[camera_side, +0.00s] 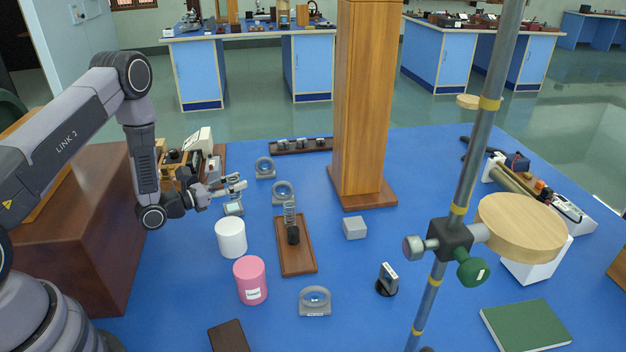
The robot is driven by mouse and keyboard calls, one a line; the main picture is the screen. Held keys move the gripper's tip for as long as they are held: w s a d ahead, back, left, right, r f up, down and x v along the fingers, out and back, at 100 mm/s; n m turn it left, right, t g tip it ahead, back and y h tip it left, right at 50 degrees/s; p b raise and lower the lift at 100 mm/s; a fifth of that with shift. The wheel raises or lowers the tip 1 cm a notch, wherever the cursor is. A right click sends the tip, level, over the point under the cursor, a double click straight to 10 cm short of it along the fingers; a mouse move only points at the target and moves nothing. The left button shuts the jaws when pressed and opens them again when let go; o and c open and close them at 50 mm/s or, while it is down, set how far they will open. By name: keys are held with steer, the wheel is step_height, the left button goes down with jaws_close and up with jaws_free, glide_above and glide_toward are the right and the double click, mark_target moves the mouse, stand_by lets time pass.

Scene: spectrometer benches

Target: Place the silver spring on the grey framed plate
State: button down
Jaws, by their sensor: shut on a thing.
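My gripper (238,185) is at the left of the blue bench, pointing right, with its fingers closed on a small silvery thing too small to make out. A grey piece (233,209) shows just below the fingers; I cannot tell whether it touches them. A silver coil that looks like a spring (290,212) stands upright at the brown tray, behind a black knob-like piece (293,236), to the right of my gripper. Grey framed round plates stand on the bench: one (284,192) right of my gripper, one (265,167) farther back, and one (315,301) at the front.
A white cylinder (231,238) and a pink jar (250,280) stand in front of my gripper. The brown tray (298,262) lies right of them. A grey block (355,228), a tall wooden column (362,110) and a metal stand rod (468,170) are farther right.

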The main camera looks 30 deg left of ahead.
steer(key=w+a+r+n+y, duration=0.1)
steer(key=w+a+n+y, duration=0.1)
steer(key=w+a+y, duration=0.3)
steer(key=h, duration=0.2)
glide_above(234, 206)
steer(key=shift+t, duration=0.4)
step_height(234, 206, down, 5)
steer(key=shift+a, duration=0.1)
steer(key=shift+f, duration=2.3)
steer(key=shift+f, duration=0.15)
steer(key=c, duration=0.8)
jaws_free()
